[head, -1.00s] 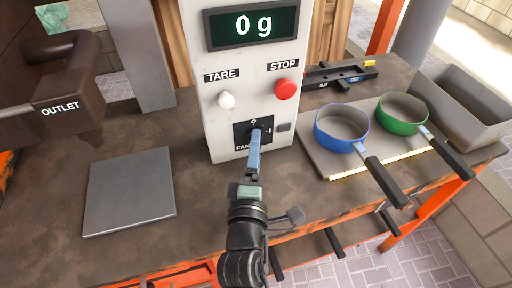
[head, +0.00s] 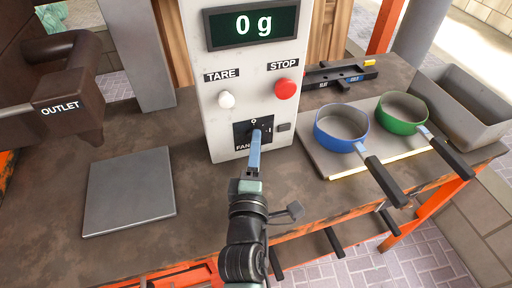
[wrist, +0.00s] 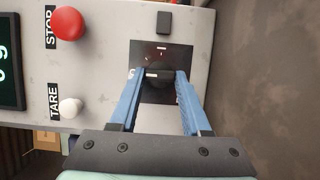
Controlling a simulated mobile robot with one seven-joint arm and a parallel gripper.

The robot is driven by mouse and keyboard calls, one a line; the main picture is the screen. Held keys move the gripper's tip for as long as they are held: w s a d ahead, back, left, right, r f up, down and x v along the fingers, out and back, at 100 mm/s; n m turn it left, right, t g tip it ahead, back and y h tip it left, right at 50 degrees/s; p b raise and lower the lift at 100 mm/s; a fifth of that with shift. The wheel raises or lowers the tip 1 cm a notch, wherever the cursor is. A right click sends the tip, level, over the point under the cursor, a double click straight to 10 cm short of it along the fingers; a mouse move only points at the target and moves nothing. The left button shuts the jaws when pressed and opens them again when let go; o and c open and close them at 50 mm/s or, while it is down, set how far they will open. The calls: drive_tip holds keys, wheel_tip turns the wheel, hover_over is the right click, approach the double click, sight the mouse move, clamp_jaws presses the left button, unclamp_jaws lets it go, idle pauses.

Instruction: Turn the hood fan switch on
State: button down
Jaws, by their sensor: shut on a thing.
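The fan switch (head: 262,127) is a black knob on a black square plate labelled FAN, low on the front of the white control box (head: 232,70). Marks O and I show beside the knob. My gripper (head: 256,133) reaches up to the plate with its blue fingers at the knob. In the wrist view, the plate (wrist: 152,53) lies ahead and my gripper (wrist: 159,75) has one finger on each side of the dark knob, shut on it. The fingers partly hide the knob, so its exact angle is hard to tell.
The box carries a white TARE button (head: 226,100), a red STOP button (head: 286,88) and a display (head: 253,25) reading 0 g. A grey plate (head: 130,190) lies left. A blue pan (head: 341,140) and a green pan (head: 402,126) stand right, handles toward the front.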

drive_tip(key=shift+r+p, duration=0.1)
drive_tip(key=shift+p, duration=0.2)
drive_tip(key=p, duration=0.1)
drive_tip(key=m+p, duration=0.1)
drive_tip(key=shift+r+m+g+p, duration=0.3)
drive_tip(key=shift+p, duration=0.1)
drive_tip(key=m+p, duration=0.1)
drive_tip(key=p, duration=0.1)
drive_tip(key=m+g+p, duration=0.1)
drive_tip(key=p, duration=0.1)
drive_tip(key=shift+r+p, duration=0.25)
drive_tip(key=shift+p, duration=0.1)
drive_tip(key=m+g+y+p, duration=0.1)
drive_tip(key=m+p, duration=0.2)
drive_tip(key=p, duration=0.2)
drive_tip(key=shift+d, duration=0.1)
drive_tip(key=m, duration=0.1)
drive_tip(key=m+g+y, duration=0.1)
drive_tip(key=shift+w+d+f+m, duration=0.1)
drive_tip(key=shift+d+f+m, duration=0.05)
drive_tip(key=shift+f+m, duration=0.2)
drive_tip(key=shift+d+m+g+y+b, duration=0.15)
drive_tip(key=shift+m+g+y+b, duration=0.35)
drive_tip(key=shift+m+y+b, duration=0.6)
drive_tip(key=shift+d+r+m+g+y+b, duration=0.1)
drive_tip(key=shift+m+g+y+b, duration=0.35)
drive_tip(key=shift+m, duration=0.6)
